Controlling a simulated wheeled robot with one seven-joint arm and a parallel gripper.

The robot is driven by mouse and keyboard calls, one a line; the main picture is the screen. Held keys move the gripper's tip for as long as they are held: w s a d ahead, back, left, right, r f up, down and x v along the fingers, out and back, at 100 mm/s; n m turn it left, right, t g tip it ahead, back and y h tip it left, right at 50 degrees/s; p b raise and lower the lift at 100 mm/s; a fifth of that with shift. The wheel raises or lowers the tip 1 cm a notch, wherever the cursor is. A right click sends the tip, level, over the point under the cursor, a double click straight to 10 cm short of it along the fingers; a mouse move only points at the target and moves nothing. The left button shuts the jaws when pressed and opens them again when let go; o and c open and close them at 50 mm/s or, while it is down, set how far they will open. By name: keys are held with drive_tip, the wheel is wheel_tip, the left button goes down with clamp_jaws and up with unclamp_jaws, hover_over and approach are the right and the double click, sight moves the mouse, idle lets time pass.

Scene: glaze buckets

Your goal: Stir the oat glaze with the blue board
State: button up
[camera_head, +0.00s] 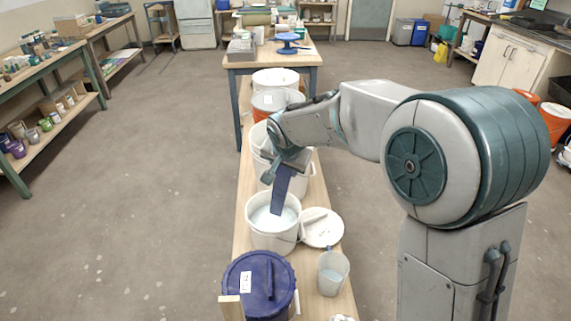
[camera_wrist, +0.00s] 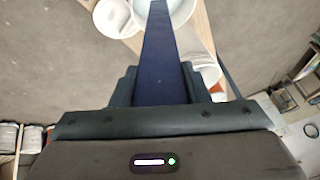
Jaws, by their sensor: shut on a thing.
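My gripper (camera_head: 291,160) is shut on the blue board (camera_head: 281,190), a long flat dark-blue strip that points downward. In the wrist view the blue board (camera_wrist: 158,60) runs away from between my fingers (camera_wrist: 156,88) toward a bucket at the top. In the head view its lower end is over or in an open white bucket (camera_head: 273,238) with pale glaze (camera_head: 270,220). I cannot tell whether the tip touches the glaze. No label shows on this bucket, so I cannot tell if the glaze is oat.
The buckets stand on a narrow wooden bench (camera_head: 312,283). A blue-lidded bucket (camera_head: 262,287) is in front, a clear jug (camera_head: 332,271) beside it. A white lid (camera_head: 322,227) lies right of the open bucket. More white buckets (camera_head: 276,79) stand behind. The floor at left is clear.

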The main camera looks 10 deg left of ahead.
drive_tip(key=b, duration=0.5)
approach(279, 198)
drive_tip(key=shift+w+r+b+x, duration=0.1)
drive_tip(key=shift+w+b+x, duration=0.05)
drive_tip(key=shift+b+x, duration=1.15)
drive_tip(key=shift+w+r+b+x, duration=0.1)
drive_tip(key=shift+b+x, duration=1.05)
drive_tip(key=shift+x, duration=0.35)
drive_tip(key=shift+w+b+x, duration=0.15)
drive_tip(key=shift+b+x, duration=1.05)
drive_tip(key=shift+x, duration=0.15)
